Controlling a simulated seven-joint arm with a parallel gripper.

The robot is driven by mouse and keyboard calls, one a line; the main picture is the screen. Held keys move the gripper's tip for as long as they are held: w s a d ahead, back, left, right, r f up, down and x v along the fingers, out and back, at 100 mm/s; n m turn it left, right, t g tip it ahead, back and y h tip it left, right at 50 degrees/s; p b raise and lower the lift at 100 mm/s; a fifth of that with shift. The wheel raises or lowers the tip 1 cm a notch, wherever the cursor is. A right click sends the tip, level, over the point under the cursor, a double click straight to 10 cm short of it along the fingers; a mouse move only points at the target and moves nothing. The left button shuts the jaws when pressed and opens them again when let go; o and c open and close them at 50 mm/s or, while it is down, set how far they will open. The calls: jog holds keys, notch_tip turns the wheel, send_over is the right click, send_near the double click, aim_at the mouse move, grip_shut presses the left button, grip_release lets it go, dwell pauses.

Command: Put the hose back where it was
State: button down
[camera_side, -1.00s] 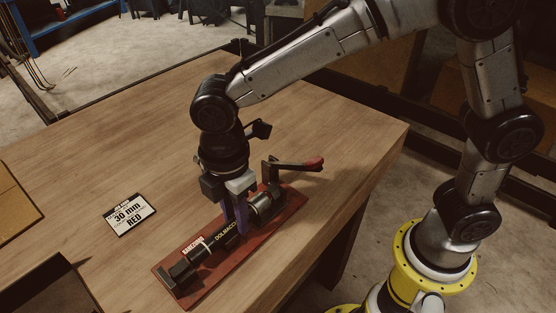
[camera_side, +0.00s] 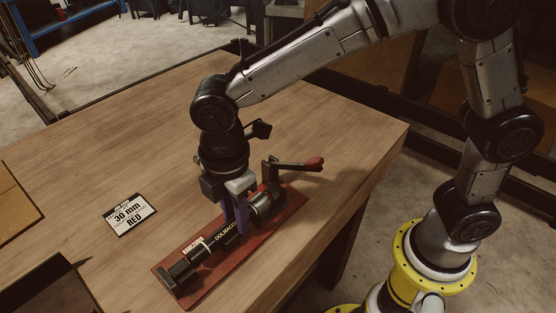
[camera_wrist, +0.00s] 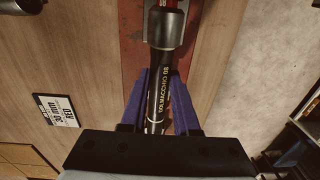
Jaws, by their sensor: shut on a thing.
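The black hose (camera_side: 225,236) with yellow lettering lies along the crimper's red base (camera_side: 207,280). In the wrist view the hose (camera_wrist: 157,100) runs from the crimper's grey cylindrical head (camera_wrist: 166,30) down between my fingers. My gripper (camera_side: 239,230) points down over the middle of the crimper, its purple fingers shut on the hose; it also shows in the wrist view (camera_wrist: 160,78). The crimper has a lever with a red knob (camera_side: 314,163) at its right end. The hose's far end inside the head is hidden.
A card (camera_side: 130,214) reading "30 mm" and "RED" lies on the wooden table left of the crimper. The table behind the crimper is clear.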

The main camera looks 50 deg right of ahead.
jog(key=shift+r, duration=0.1)
jog(key=shift+r, duration=3.45)
jog(key=shift+r, duration=0.4)
notch_tip(320, 180, up, 3)
send_near(200, 208)
jog(key=shift+f, duration=2.6)
jog(key=shift+f, duration=0.4)
grip_release()
